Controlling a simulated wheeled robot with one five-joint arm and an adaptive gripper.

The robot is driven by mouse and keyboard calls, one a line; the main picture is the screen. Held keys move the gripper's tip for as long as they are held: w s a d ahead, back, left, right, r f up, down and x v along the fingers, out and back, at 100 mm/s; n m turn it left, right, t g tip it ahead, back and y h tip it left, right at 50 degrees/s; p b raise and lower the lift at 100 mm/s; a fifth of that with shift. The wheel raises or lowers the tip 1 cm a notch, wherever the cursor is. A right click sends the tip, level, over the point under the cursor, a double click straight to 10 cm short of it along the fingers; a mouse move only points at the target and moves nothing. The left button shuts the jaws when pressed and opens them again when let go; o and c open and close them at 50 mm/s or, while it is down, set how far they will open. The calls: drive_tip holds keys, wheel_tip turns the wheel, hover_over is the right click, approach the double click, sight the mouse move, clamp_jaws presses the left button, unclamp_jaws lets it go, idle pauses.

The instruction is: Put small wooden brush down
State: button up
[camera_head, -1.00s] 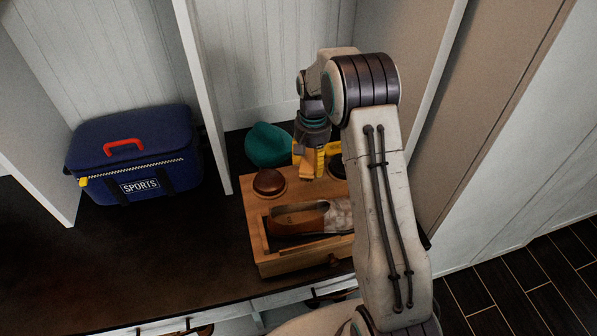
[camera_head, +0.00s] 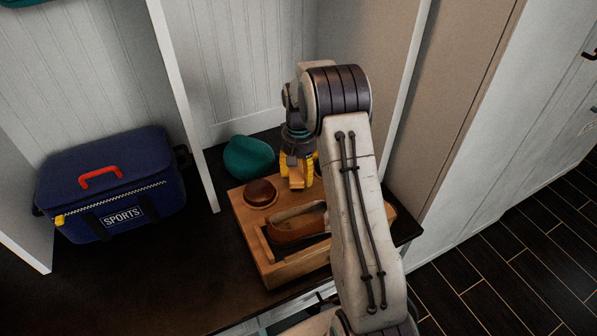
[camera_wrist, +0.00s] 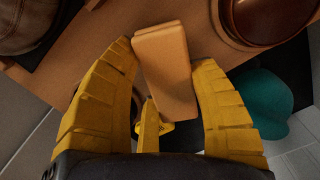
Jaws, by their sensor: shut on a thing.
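My gripper (camera_head: 298,172) hangs pointing down over the back part of the wooden box (camera_head: 282,270). Its yellow fingers (camera_wrist: 165,98) are shut around the small wooden brush (camera_wrist: 165,62), a plain light-brown block in the wrist view. In the head view the brush (camera_head: 296,179) shows as a tan piece between the fingers, just right of a round brown lidded tin (camera_head: 260,193). I cannot tell whether the brush touches the box top. Its bristles are not clearly visible.
A brown shoe (camera_head: 297,225) lies on the box's front part. A teal cap (camera_head: 249,157) lies behind the box. A blue sports bag (camera_head: 112,185) stands left, beyond a white divider (camera_head: 182,100). Dark bench top is free in front of the bag. A wall closes the right.

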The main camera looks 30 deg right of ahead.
sight(298, 169)
drive_tip(key=shift+f, duration=0.15)
drive_tip(key=o, duration=1.2)
drive_tip(key=shift+c, duration=0.2)
drive_tip(key=s+a+r+n+p, duration=0.1)
drive_tip(key=s+a+r+p, duration=0.15)
drive_tip(key=r, duration=0.65)
drive_tip(key=s+a+r+p, duration=0.1)
drive_tip(key=s+r+p, duration=0.15)
drive_tip(key=r, duration=0.65)
drive_tip(key=s+a+r+n+t, duration=0.1)
drive_tip(key=s+a, duration=0.3)
drive_tip(key=s, duration=0.7)
drive_tip(key=s+a+r+n+t, duration=0.1)
drive_tip(key=s+a, duration=0.3)
drive_tip(key=s, duration=0.8)
drive_tip(key=shift+s+r+n+t, duration=0.35)
drive_tip(key=shift+r+n, duration=0.2)
drive_tip(key=shift+n, duration=0.35)
